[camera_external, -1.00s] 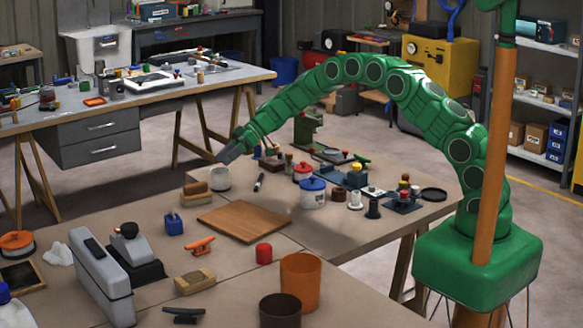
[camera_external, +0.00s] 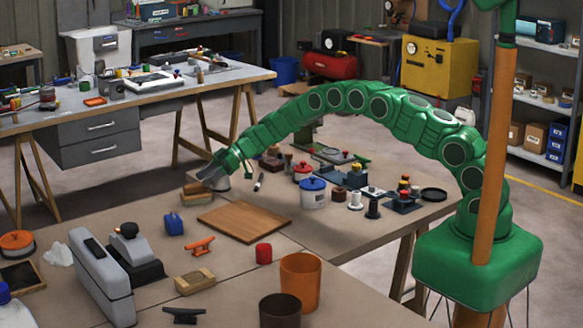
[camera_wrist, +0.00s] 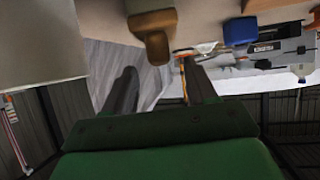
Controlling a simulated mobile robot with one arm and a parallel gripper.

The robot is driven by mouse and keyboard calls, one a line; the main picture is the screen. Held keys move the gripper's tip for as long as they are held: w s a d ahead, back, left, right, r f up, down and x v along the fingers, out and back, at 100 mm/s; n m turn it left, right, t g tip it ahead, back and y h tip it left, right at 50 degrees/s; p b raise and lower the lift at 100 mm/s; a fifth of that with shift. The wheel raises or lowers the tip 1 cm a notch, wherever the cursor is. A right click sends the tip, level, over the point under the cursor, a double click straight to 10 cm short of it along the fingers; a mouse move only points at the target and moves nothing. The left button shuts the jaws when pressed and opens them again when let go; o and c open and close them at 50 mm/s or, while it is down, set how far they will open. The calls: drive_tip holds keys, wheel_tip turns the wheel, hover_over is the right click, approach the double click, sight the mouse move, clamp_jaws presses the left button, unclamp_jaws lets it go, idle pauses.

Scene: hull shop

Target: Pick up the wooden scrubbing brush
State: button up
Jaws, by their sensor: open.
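A wooden brush-like piece (camera_external: 193,197), brown and blocky, lies on the near table at the left of the flat wooden board (camera_external: 243,222). It also shows in the wrist view (camera_wrist: 153,22), at the top, beyond my fingertips. I take it for the scrubbing brush; its bristles are not clear. My gripper (camera_external: 206,180) is open and empty, tilted down, just above and beside the brush. In the wrist view my two fingers (camera_wrist: 160,70) stand apart with nothing between them.
A blue block-like item (camera_external: 173,224) stands in front of the brush. An orange cleat-like piece (camera_external: 200,246) and another wooden block (camera_external: 195,281) lie nearer. A blue-lidded pot (camera_external: 313,193) stands to the right. A long grey case (camera_external: 100,276) is at front left.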

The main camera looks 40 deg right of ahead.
sight(196, 183)
drive_tip(key=shift+x, duration=2.45)
drive_tip(key=shift+a+r, duration=0.1)
drive_tip(key=shift+r, duration=0.1)
clamp_jaws()
